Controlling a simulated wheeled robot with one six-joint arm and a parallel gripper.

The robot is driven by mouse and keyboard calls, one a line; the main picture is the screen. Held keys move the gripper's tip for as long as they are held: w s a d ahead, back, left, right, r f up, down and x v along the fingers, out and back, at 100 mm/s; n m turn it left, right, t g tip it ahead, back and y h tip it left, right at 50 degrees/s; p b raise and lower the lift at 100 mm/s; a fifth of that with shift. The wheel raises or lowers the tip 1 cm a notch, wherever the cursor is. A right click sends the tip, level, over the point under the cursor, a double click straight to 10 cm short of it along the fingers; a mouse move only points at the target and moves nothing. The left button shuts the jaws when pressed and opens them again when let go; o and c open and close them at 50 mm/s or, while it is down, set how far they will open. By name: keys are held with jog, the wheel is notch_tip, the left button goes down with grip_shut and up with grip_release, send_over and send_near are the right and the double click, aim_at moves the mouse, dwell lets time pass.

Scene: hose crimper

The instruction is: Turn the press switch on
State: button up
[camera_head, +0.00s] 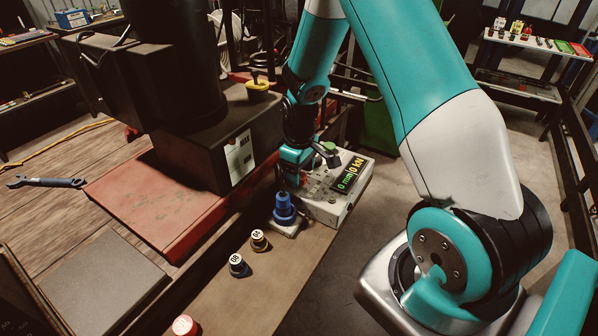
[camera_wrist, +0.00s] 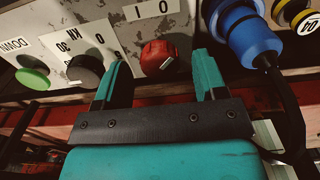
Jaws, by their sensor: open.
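The press switch appears to be the red rotary knob (camera_wrist: 157,56) in the wrist view, on a pale panel with an "I O" label (camera_wrist: 152,10) that reads upside down. A pale mark on the knob slants at its lower right. My gripper (camera_wrist: 160,70) is open, with one teal finger on each side of the knob. Contact with the knob cannot be made out.
A black knob (camera_wrist: 85,70) and a green button (camera_wrist: 33,78) sit left of the red knob. A blue plug-like part (camera_wrist: 245,35) stands close at right; it also shows in the head view (camera_head: 285,210). Numbered caps (camera_head: 259,240) lie along the bench. The press base (camera_head: 150,205) is at left.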

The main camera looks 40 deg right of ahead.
jog(key=shift+f, duration=0.6)
jog(key=c, duration=0.9)
